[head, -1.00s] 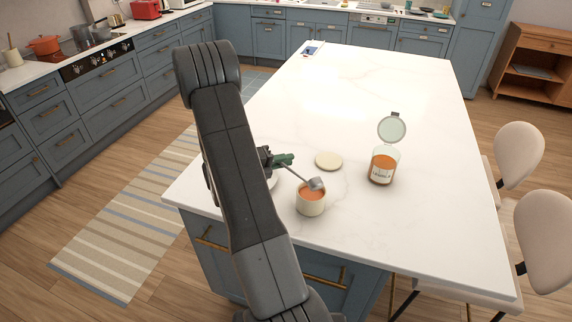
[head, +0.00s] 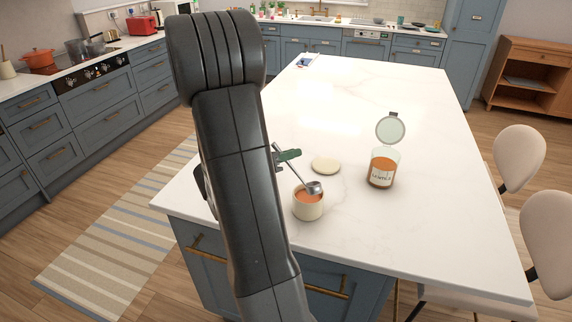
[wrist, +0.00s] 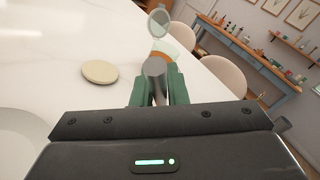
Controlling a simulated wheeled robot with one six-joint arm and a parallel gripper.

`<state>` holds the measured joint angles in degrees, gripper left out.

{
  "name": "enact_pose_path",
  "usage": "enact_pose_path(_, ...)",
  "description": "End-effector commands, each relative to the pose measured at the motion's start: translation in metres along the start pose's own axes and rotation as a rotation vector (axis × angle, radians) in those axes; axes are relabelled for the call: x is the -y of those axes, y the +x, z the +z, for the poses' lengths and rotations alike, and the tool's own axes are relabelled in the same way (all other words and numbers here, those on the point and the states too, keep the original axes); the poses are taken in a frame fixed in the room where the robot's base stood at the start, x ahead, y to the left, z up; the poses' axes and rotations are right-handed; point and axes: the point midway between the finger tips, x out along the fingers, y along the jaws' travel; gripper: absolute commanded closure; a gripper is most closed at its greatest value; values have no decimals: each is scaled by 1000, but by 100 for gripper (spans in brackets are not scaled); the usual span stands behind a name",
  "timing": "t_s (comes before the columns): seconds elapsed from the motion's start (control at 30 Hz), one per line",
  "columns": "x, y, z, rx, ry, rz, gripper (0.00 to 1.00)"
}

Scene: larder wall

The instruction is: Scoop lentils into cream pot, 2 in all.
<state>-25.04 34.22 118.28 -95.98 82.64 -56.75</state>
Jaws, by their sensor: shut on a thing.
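The cream pot (head: 308,208) stands open near the front edge of the island, with orange lentils (head: 304,196) inside. My gripper (head: 288,156) has green fingers and is shut on the metal scoop (head: 284,167), up and left of the pot. The scoop's bowl (head: 315,187) is at the pot's mouth; I cannot tell whether it holds anything. In the wrist view, the scoop (wrist: 155,72) sits between the fingers (wrist: 158,88). The labelled glass lentil jar (head: 383,171) stands to the right, its lid (head: 390,130) swung open, with orange lentils inside.
A round cream lid (head: 326,165) lies flat behind the pot. A pale round dish (wrist: 18,145) shows at the lower left of the wrist view. Chairs (head: 520,155) stand along the island's right side. The island top behind the jar is largely clear.

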Motion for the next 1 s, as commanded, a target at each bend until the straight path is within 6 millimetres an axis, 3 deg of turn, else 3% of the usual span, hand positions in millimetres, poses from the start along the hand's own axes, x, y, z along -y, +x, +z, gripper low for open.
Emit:
enact_pose_path(0.63, 34, -6, -22, 71, 419, -9, 100)
enact_pose_path(0.7, 42, -7, -7, 72, 422, -8, 100)
enact_pose_path(1.0, 50, -8, 8, 71, 418, -8, 100)
